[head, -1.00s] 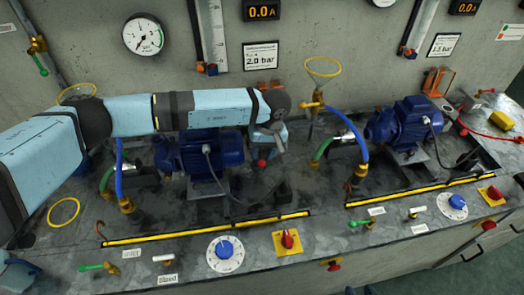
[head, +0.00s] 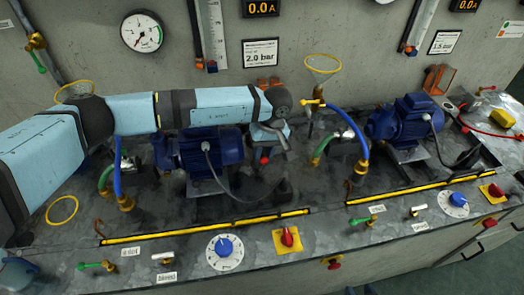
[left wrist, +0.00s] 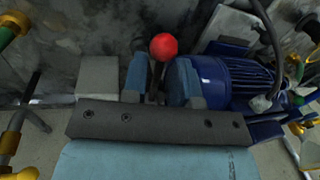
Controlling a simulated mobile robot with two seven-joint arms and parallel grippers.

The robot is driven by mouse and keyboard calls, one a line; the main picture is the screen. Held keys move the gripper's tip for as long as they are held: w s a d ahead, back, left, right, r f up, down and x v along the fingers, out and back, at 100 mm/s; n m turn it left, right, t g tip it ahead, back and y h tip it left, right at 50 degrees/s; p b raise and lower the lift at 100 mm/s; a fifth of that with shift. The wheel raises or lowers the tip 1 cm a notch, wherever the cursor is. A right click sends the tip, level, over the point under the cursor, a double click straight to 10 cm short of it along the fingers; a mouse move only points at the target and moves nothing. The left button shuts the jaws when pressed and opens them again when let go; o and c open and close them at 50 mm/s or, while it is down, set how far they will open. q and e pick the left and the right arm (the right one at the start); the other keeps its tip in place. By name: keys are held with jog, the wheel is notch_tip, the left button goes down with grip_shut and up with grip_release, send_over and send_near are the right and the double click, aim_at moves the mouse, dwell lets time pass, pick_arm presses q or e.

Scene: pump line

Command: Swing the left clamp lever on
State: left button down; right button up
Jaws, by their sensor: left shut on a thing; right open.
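The left clamp lever ends in a red ball knob (head: 264,158), beside the right end of the left blue pump motor (head: 212,150). My left gripper (head: 272,138) reaches down over it from behind the motor. In the left wrist view the red ball knob (left wrist: 163,46) shows just beyond my left fingertips (left wrist: 160,78). The fingers are shut on the lever, whose shaft is mostly hidden between them. The blue motor (left wrist: 228,82) lies close by the right finger.
A second blue pump motor (head: 402,120) stands to the right with a blue hose (head: 362,140) before it. A yellow-black strip (head: 205,228), a blue-knobbed dial (head: 225,250) and a red switch (head: 288,238) line the bench front.

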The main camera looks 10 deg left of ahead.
pick_arm(q)
jog(key=w+d+n+g+h+b, duration=0.1)
jog(key=w+d+n+h+b, duration=0.1)
jog(key=w+n+b, duration=0.7)
jog(key=shift+w+d+n+h, duration=0.4)
jog(key=shift+w+d+n, duration=0.1)
jog(key=shift+n, duration=3.6)
pick_arm(e)
jog(key=shift+w+a+f, duration=0.15)
jog(key=shift+f, duration=0.7)
jog(key=shift+w+a+f, duration=0.15)
jog(key=shift+f, duration=0.7)
jog(key=shift+w+a+f, duration=0.15)
jog(key=shift+f, duration=0.7)
pick_arm(q)
jog(key=c, duration=1.2)
grip_release()
jog(key=shift+a, duration=0.1)
